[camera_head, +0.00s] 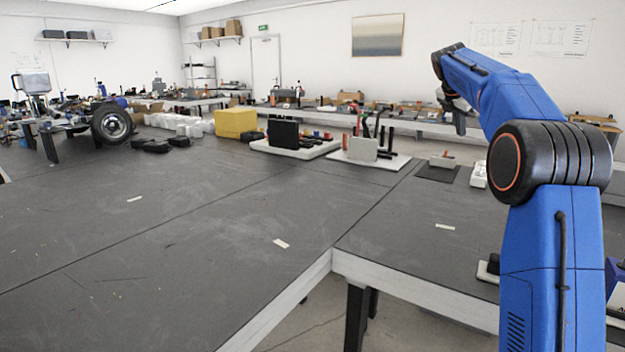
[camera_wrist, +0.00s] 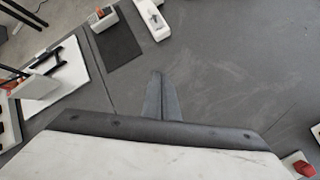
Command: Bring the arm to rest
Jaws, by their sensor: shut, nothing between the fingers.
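My blue arm stands at the right of the head view, raised and bent over the table. My gripper (camera_head: 459,127) hangs at the arm's far end, pointing down, above the back part of the dark table (camera_head: 400,222). In the wrist view my gripper (camera_wrist: 158,78) shows as two grey fingers lying together, shut and empty. The grey tabletop (camera_wrist: 225,75) lies below the fingers, clear of them as far as I can tell.
A dark mat (camera_head: 437,173) with a small block and a white box (camera_head: 479,175) lie near the gripper's side of the table. A white board (camera_head: 368,160) with tools, a yellow box (camera_head: 235,123) and a wheel (camera_head: 111,124) stand farther left. The front tabletop is mostly bare.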

